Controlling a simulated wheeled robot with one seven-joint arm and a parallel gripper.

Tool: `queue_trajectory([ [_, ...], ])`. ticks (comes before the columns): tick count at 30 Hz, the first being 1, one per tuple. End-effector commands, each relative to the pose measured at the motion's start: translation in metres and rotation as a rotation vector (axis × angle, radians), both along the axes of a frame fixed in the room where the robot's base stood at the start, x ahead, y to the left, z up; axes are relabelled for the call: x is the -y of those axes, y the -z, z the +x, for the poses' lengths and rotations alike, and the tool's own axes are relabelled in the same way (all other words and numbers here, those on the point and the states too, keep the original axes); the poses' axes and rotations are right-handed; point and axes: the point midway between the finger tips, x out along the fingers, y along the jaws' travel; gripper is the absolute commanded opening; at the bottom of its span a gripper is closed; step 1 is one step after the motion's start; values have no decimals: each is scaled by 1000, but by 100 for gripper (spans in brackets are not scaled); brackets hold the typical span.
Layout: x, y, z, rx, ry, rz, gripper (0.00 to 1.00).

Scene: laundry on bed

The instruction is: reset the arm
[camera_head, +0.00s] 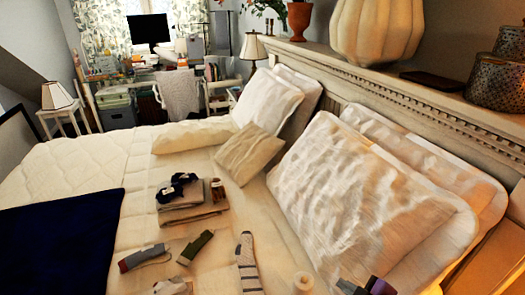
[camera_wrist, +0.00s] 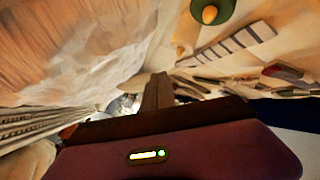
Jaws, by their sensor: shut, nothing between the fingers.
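My gripper (camera_wrist: 158,80) shows in the wrist view. Its dark fingers are together and empty, pointing away over the bed above the maroon gripper body. In the head view, a small purple and black shape (camera_head: 378,287) is cut off at the bottom edge, right of the socks; I cannot tell whether it is part of my gripper. The rest of my arm is not clearly visible.
Several socks, including a striped sock (camera_head: 247,262), lie on the bed (camera_head: 85,160) near a folded stack of clothes (camera_head: 190,212). A dark blue cloth (camera_head: 60,245) lies left. White pillows (camera_head: 350,195) lean on the headboard (camera_head: 385,85) at right.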

Motion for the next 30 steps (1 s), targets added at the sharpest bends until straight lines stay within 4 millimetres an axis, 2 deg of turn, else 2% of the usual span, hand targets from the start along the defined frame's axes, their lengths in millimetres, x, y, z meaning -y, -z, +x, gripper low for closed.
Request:
queue_trajectory([
  [1, 3, -12, 4, 38, 56, 24, 0],
  [5, 20, -31, -2, 133, 199, 87, 0],
  [11, 38, -53, -45, 280, 351, 200, 0],
  [17, 36, -72, -114, 392, 412, 347, 0],
  [24, 13, -94, -206, 442, 433, 530, 0],
  [30, -10, -109, -278, 419, 461, 652, 0],
])
